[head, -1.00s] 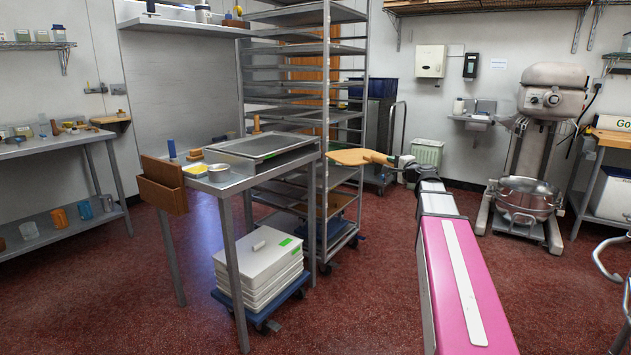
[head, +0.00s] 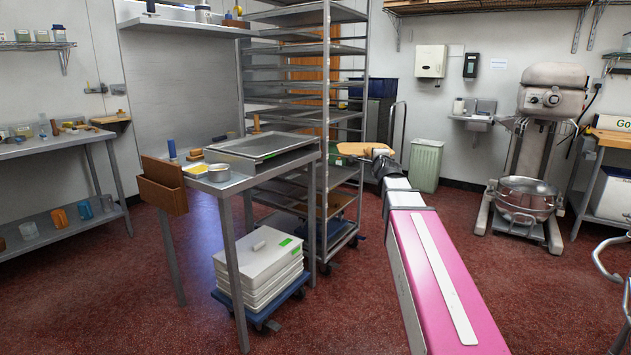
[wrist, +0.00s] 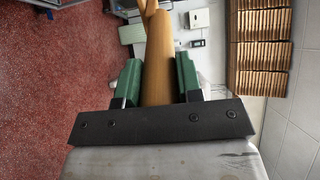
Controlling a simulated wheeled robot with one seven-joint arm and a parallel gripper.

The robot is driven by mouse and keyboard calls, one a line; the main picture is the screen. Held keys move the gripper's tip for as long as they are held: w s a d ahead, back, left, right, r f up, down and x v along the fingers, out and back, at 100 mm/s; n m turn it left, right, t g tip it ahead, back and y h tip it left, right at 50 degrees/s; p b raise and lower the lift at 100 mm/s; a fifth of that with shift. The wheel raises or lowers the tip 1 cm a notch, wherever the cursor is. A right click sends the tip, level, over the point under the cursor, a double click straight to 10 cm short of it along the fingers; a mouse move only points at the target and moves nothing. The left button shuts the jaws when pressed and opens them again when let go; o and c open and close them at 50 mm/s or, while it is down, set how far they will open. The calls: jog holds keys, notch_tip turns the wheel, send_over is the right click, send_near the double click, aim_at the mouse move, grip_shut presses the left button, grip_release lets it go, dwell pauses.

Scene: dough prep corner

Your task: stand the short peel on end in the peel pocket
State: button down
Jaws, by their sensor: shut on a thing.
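The short peel is pale wood; its handle (wrist: 158,65) runs away from me between the two green fingers of my gripper (wrist: 158,78) in the wrist view. In the head view a tan part of the peel (head: 352,148) shows just beyond the end of my arm, in front of the rack; the fingers are mostly hidden there. The peel pocket seems to be the brown wooden box (head: 162,187) on the left end of the steel table. The peel is well to its right.
White boxes (head: 258,265) sit beneath. Open red floor lies between table and arm.

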jog(key=a+r, duration=0.1)
jog(key=s+a+r, duration=0.1)
jog(key=a, duration=0.1)
jog(key=shift+a+r, duration=0.2)
dwell(0.4)
